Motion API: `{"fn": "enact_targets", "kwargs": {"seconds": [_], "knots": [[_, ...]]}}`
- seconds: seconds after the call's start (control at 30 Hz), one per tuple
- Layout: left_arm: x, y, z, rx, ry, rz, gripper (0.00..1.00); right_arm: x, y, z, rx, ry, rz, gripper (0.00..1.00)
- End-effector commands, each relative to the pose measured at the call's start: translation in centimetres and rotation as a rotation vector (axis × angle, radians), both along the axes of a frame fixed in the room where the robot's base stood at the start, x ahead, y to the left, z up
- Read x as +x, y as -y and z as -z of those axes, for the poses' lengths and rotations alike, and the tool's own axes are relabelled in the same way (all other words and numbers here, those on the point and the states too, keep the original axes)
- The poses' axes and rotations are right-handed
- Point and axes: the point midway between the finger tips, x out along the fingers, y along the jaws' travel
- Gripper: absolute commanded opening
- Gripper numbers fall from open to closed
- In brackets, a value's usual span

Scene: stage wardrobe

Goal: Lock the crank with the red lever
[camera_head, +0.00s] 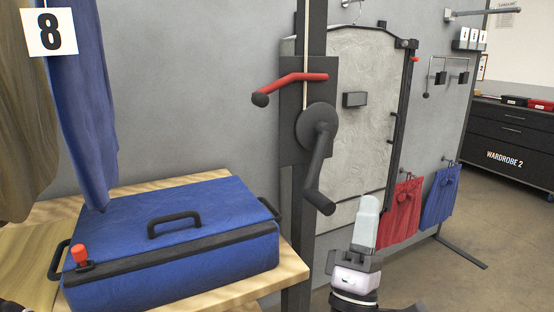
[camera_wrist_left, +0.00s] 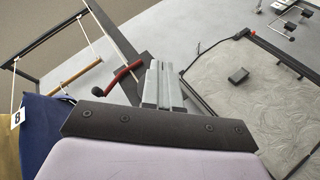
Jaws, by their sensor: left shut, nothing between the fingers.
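The red lever (camera_head: 296,80) is mounted on the dark plate (camera_head: 292,150) of an upright post, angled slightly down to its black knob at the left. The crank (camera_head: 317,126) sits just below it, with a round dark disc and an arm hanging down to a dark handle (camera_head: 316,186). My left gripper (camera_head: 369,207) is right of and below the crank handle, apart from it in the picture, pointing up, shut and empty. In the left wrist view its shut fingers (camera_wrist_left: 163,85) cover part of the scene beside the red lever (camera_wrist_left: 126,73); the crank is hidden there. My right gripper is not in view.
A blue case (camera_head: 190,228) lies on a wooden table at the lower left, beneath a hanging blue cloth (camera_head: 88,110). A grey panel door (camera_head: 350,130) is behind my left gripper. Red (camera_head: 401,215) and blue (camera_head: 440,196) bags hang at the right. Open floor lies beyond.

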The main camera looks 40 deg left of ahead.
Motion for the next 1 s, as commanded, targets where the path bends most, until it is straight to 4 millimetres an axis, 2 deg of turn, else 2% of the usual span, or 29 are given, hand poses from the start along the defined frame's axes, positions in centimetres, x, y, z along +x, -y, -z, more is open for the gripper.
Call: {"fn": "enact_targets", "kwargs": {"seconds": [0.03, 0.1, 0.2, 0.4, 0.57, 1.0], "knots": [[-0.6, -0.8, -1.1, -0.126, 0.136, 0.043, 0.0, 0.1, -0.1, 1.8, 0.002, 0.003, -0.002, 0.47], [-1.7, -2.1, -3.0, -0.295, 0.311, 0.107, 0.0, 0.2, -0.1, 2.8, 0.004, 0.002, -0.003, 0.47], [-3.2, -3.7, -4.6, -0.496, 0.532, 0.196, 0.0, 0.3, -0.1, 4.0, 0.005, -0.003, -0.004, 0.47], [-5.0, -5.4, -5.5, -0.738, 0.811, 0.314, 0.0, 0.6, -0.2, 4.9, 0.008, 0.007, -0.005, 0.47], [-5.4, -5.8, -5.7, -0.796, 0.881, 0.343, 0.0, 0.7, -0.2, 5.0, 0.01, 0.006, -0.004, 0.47], [-5.4, -5.9, -6.0, -0.796, 0.881, 0.342, 0.0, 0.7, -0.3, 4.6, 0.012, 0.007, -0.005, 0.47]]}}
